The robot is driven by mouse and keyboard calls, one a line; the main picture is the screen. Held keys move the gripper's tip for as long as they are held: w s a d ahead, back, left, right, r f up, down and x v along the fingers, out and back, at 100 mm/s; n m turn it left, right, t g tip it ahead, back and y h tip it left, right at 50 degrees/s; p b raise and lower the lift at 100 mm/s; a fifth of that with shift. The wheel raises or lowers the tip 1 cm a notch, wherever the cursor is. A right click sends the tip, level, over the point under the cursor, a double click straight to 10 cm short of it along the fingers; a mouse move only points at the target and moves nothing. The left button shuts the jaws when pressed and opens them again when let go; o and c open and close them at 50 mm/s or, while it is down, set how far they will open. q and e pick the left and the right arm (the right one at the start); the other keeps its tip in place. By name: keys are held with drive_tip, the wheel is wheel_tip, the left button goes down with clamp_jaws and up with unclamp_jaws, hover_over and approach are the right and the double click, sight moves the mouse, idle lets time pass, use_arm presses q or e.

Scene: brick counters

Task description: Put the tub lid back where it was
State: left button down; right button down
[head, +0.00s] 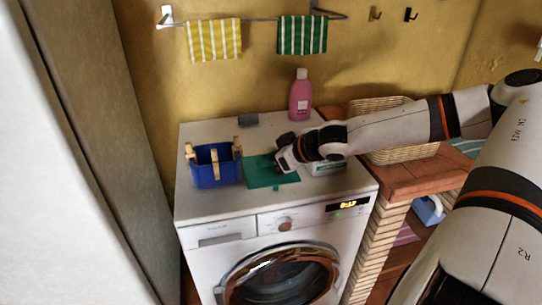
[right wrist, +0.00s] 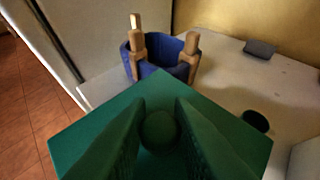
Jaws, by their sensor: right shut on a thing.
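The tub lid is a flat green square (head: 262,172) with a round knob, over the white washing machine top. My right gripper (head: 283,166) is shut on the lid's knob; the right wrist view shows the knob (right wrist: 158,130) between the fingers and the lid (right wrist: 88,133) spreading around them. I cannot tell whether the lid touches the machine top. A white and green container (head: 328,169), perhaps the tub, stands just right of the lid, partly hidden by my right gripper and arm. My left gripper is not in view.
A blue basket (head: 207,174) with wooden pegs stands close left of the lid. A pink bottle (head: 300,97) and a grey block (head: 248,119) stand at the back. A wicker basket (head: 405,155) is on the brick counter to the right. The machine's front left top is clear.

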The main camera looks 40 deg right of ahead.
drive_tip(key=shift+w+a+f, duration=0.1)
drive_tip(key=shift+w+a, duration=0.05)
drive_tip(key=shift+a, duration=0.65)
drive_tip(key=s+a+f+m+h, duration=0.1)
drive_tip(key=s+a+f, duration=0.1)
drive_tip(key=a, duration=0.9)
drive_tip(key=s+a+f+m+h, duration=0.1)
drive_tip(key=s+a+f+m, duration=0.1)
drive_tip(key=a, duration=0.9)
drive_tip(key=shift+s+f+h, duration=0.3)
drive_tip(key=shift+s+f, duration=0.25)
drive_tip(key=shift+f, duration=0.05)
